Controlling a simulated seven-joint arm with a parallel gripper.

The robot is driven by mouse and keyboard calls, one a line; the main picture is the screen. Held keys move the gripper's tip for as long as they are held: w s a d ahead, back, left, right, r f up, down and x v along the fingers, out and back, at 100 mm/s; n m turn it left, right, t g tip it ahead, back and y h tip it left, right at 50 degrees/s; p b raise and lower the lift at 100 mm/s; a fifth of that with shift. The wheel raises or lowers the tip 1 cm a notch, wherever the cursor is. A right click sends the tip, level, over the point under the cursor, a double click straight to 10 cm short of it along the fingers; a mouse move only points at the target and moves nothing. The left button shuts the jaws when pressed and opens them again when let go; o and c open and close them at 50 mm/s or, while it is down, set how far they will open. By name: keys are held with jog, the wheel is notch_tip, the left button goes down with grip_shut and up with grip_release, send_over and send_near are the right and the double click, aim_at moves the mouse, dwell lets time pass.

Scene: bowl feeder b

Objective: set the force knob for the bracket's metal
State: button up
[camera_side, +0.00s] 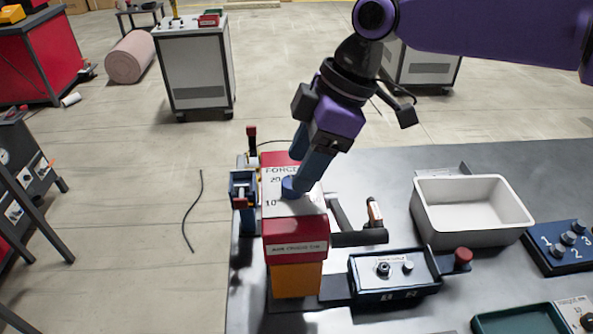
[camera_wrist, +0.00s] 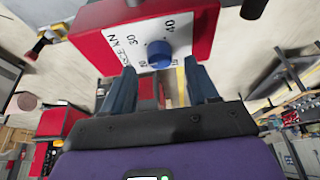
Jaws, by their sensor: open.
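The force knob (camera_side: 292,187) is a round blue knob on the white scale plate (camera_side: 273,207) on top of a red press head (camera_side: 294,233). In the wrist view the blue knob (camera_wrist: 159,54) sits on the white plate (camera_wrist: 128,50), with 30 and 40 legible; its pointer setting is too small to tell. My gripper (camera_side: 297,168) is above the plate, one fingertip close to the knob. In the wrist view my gripper (camera_wrist: 160,75) is open, its fingers on either side of the knob; contact cannot be told. I cannot identify the bracket in either view.
A white bin (camera_side: 428,219) stands right of the press. A dark blue box (camera_side: 392,289) with small knobs sits in front of it. A numbered blue panel (camera_side: 563,257) and a green tray (camera_side: 517,322) lie at the right. A clamp post (camera_side: 243,190) stands close left of the press.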

jog(key=shift+x, duration=1.55)
jog(key=c, duration=1)
jog(key=shift+m, duration=0.3)
jog(key=m+t, duration=0.2)
jog(key=m, duration=0.2)
jog(key=shift+s, duration=0.15)
jog(key=m+t+h, duration=0.1)
jog(key=m, duration=0.3)
jog(key=shift+a, duration=0.1)
jog(key=shift+r+m, duration=0.1)
jog(key=shift+m, duration=0.4)
